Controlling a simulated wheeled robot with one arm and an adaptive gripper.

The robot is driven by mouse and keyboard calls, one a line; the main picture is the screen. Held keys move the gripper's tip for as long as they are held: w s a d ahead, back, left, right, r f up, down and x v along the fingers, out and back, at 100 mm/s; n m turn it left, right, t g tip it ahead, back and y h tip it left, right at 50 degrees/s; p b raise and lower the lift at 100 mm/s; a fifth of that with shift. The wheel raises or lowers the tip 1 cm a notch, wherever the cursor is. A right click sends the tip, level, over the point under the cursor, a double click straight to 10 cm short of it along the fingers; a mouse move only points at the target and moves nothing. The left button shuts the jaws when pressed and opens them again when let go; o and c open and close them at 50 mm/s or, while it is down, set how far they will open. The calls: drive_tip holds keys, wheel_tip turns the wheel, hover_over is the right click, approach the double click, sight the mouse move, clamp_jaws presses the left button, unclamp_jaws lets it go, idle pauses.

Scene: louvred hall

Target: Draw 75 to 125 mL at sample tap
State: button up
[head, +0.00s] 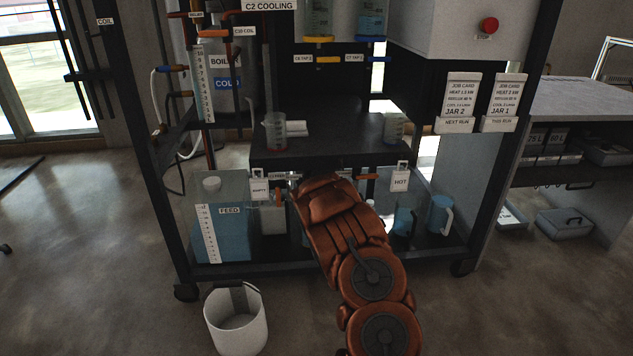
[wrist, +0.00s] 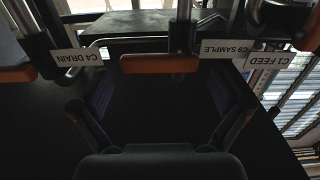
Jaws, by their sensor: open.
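In the wrist view the label C9 SAMPLE (wrist: 226,48) appears upside down beside an orange lever handle (wrist: 160,64), which lies level across a vertical pipe. My gripper (wrist: 160,106) is open and empty, its fingers spread either side below that handle in the picture; I see no contact. In the head view my arm hides the fingers and the sample tap. A clear beaker with a reddish rim (head: 276,132) stands at the left of the dark shelf (head: 330,146). Another clear beaker (head: 394,127) stands at its right. Their liquid levels cannot be read.
The wrist view also shows labels C4 DRAIN (wrist: 80,61) and C1 FEED (wrist: 266,69) close by. A blue FEED tank (head: 222,235), blue-tinted jugs (head: 439,214) and rig posts flank my arm. A white bucket (head: 236,325) stands on the floor in front. Floor at left is clear.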

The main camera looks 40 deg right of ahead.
drive_tip(key=v, duration=1.1)
drive_tip(key=shift+a, duration=0.15)
drive_tip(key=shift+s, duration=0.1)
